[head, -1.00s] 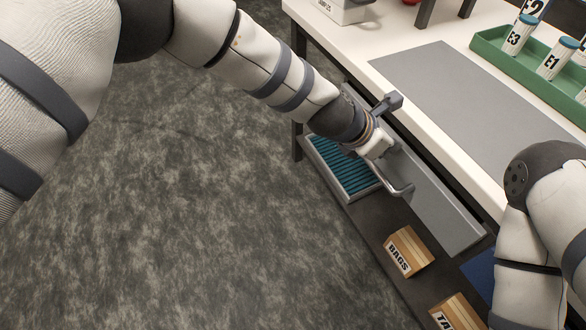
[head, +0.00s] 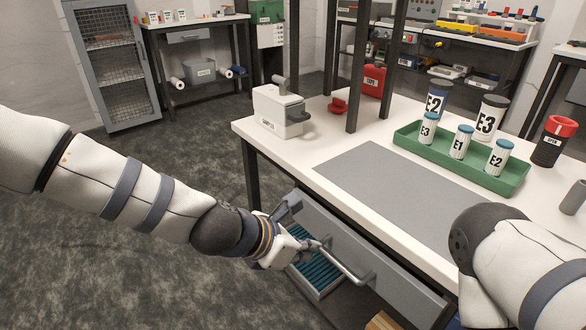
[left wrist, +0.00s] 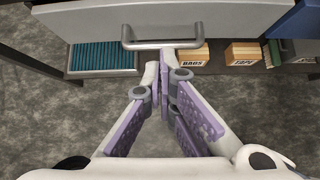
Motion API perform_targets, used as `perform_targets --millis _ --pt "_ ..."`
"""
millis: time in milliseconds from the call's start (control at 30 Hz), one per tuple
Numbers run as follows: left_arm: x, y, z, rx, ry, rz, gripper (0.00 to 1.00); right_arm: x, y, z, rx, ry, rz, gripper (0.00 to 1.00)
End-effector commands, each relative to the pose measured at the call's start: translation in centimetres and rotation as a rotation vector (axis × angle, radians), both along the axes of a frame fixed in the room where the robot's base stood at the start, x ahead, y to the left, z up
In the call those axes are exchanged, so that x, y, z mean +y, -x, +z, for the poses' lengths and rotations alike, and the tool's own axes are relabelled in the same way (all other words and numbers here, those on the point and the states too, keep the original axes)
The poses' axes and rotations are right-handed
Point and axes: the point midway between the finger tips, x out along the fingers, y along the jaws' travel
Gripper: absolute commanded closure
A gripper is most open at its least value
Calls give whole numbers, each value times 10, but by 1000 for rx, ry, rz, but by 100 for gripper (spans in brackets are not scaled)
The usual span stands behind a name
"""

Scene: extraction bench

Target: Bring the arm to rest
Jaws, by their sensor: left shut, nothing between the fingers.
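My left arm comes in from the left in the head view. Its gripper (head: 316,244) is shut and empty, close in front of the grey drawer (head: 385,268) under the bench top. The drawer's bar handle (head: 350,266) is right beside the fingers in the head view. In the left wrist view the shut fingers (left wrist: 167,72) point at the drawer front (left wrist: 220,22), just below the handle (left wrist: 160,44) in the picture. I cannot tell whether they touch it. My right arm shows at the lower right of the head view; its gripper is out of sight.
The white bench (head: 265,150) carries a grey mat (head: 375,185), a green tray (head: 510,185) with labelled vials, bottles and a white device (head: 275,112). Below the drawer are a teal rack (left wrist: 103,57), a BAGS box (left wrist: 193,57) and a TAPE box (left wrist: 243,54). Open floor lies left.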

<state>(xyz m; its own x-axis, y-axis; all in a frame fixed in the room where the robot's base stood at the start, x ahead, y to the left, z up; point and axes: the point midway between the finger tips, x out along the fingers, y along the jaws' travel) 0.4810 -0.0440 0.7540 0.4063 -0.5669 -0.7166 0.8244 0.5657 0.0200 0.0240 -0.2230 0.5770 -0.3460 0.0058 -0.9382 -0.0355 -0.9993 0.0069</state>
Motion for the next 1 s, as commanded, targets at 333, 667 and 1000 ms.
perform_targets --millis 333,667,1000 --pt "131 217 -146 -137 -607 -964 100 0 -23 24 -76 -1 -2 51" --pt "258 404 -138 -263 -640 -1982 100 0 -41 42 -140 -1 -3 51" --pt "266 417 -134 -280 -616 -2063 100 0 -41 42 -141 -1 -3 51"
